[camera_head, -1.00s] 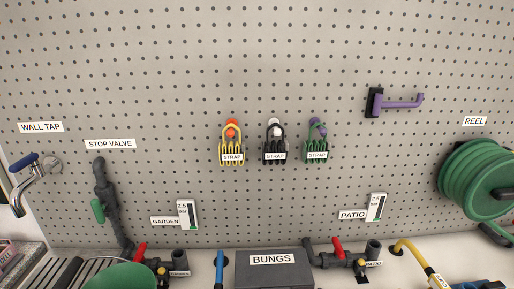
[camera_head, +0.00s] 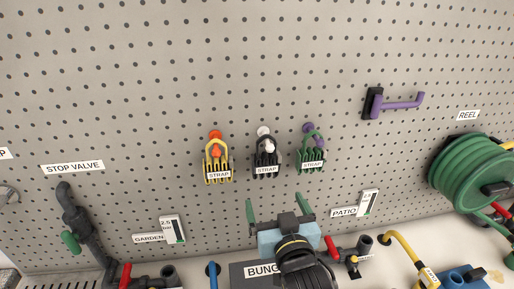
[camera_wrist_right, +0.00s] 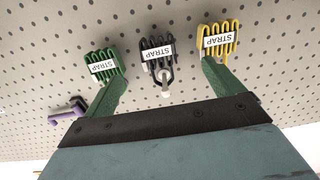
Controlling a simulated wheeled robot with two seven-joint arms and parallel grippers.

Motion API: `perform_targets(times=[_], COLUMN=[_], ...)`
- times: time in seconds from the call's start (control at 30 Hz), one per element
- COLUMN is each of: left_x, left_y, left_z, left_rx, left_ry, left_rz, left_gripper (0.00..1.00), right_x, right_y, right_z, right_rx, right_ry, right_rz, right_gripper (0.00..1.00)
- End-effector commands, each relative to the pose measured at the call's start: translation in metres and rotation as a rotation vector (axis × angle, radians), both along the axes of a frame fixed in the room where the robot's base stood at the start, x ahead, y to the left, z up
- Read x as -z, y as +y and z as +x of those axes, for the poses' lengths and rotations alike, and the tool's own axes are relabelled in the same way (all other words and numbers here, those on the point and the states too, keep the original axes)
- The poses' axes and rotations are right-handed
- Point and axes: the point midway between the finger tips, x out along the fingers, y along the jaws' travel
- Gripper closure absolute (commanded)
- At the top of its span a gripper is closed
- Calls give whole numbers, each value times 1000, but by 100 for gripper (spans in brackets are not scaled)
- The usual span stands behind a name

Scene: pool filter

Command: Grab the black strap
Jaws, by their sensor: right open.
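The black strap (camera_head: 266,157) hangs on the pegboard from a pale round peg, between a yellow strap (camera_head: 218,163) and a green strap (camera_head: 311,155). Each carries a white STRAP label. My right gripper (camera_head: 280,204) is below the black strap, open and empty, with its two green fingers pointing up at the board. In the right wrist view the black strap (camera_wrist_right: 158,59) lies between and beyond the fingertips, apart from them. The green strap (camera_wrist_right: 103,62) and yellow strap (camera_wrist_right: 218,42) show behind the left and right fingertips there. My left gripper is not in view.
A purple hook (camera_head: 402,103) juts from the board at the right, near a green hose reel (camera_head: 470,172). The BUNGS box (camera_head: 241,274) is partly behind my right arm. Pipes and valves line the bottom. The board around the straps is mostly clear.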

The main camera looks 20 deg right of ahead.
Motion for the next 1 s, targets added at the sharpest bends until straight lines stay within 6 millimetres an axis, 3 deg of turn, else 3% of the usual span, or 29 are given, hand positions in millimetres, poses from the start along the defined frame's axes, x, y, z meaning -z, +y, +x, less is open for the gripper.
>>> perform_targets(times=[0.03,0.1,0.43,0.77,1.0], left_x=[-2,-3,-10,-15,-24], left_y=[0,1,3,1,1], left_z=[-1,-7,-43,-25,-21], left_rx=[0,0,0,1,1], left_ry=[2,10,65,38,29], left_rz=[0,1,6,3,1], left_gripper=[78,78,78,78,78], right_x=[-14,-24,-27,-24,-24], right_y=[-4,-7,-21,-28,-36], right_z=[-1,2,54,82,114], right_rx=[15,25,26,26,25], right_ry=[-31,-56,-62,-59,-60], right_rz=[-2,-6,-7,-7,-7], right_gripper=[7,7,7,7,7])
